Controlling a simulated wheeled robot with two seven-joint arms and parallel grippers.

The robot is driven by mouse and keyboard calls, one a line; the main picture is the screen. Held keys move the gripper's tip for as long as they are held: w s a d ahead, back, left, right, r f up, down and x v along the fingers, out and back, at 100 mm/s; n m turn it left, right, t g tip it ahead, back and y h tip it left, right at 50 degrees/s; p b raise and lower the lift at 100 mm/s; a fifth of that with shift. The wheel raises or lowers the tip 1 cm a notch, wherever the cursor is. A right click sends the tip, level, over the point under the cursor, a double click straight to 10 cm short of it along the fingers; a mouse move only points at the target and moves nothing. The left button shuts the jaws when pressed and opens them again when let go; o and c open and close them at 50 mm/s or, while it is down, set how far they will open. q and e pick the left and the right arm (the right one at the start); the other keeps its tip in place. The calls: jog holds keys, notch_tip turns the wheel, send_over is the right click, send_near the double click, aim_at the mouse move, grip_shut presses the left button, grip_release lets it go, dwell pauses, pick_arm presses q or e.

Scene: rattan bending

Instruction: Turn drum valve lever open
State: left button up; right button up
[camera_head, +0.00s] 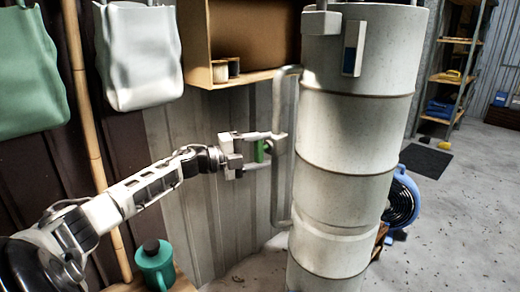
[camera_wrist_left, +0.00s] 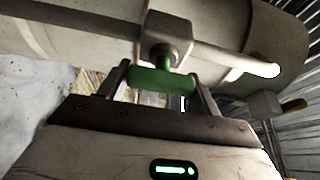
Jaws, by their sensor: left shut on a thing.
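A tall pale drum (camera_head: 345,130) with several bands stands right of centre. A grey pipe (camera_head: 281,185) runs down its left side and carries a valve. The green valve lever (camera_head: 260,151) sits on the valve body (camera_head: 277,145). My left gripper (camera_head: 262,150) reaches in from the left, with its fingers around the lever. In the left wrist view the green lever (camera_wrist_left: 162,82) lies between the two fingers, below the grey valve body (camera_wrist_left: 167,32). The fingers are shut on it. My right gripper is not in view.
A green watering can (camera_head: 155,264) stands at the lower left. White and green bags (camera_head: 140,55) hang on the wall. A blue fan (camera_head: 402,198) stands behind the drum. Floor at right is mostly clear.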

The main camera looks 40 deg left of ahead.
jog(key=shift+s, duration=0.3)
pick_arm(q)
jog(key=shift+f, duration=0.1)
jog(key=o, duration=1)
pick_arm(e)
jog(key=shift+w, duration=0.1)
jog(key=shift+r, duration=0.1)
pick_arm(q)
jog(key=shift+s+a, duration=0.15)
jog(key=shift+s, duration=0.1)
jog(key=p+v, duration=0.3)
jog(key=v, duration=1.2)
jog(key=shift+s+a+r, duration=0.1)
jog(key=shift+s+r, duration=0.05)
jog(key=shift+r, duration=0.05)
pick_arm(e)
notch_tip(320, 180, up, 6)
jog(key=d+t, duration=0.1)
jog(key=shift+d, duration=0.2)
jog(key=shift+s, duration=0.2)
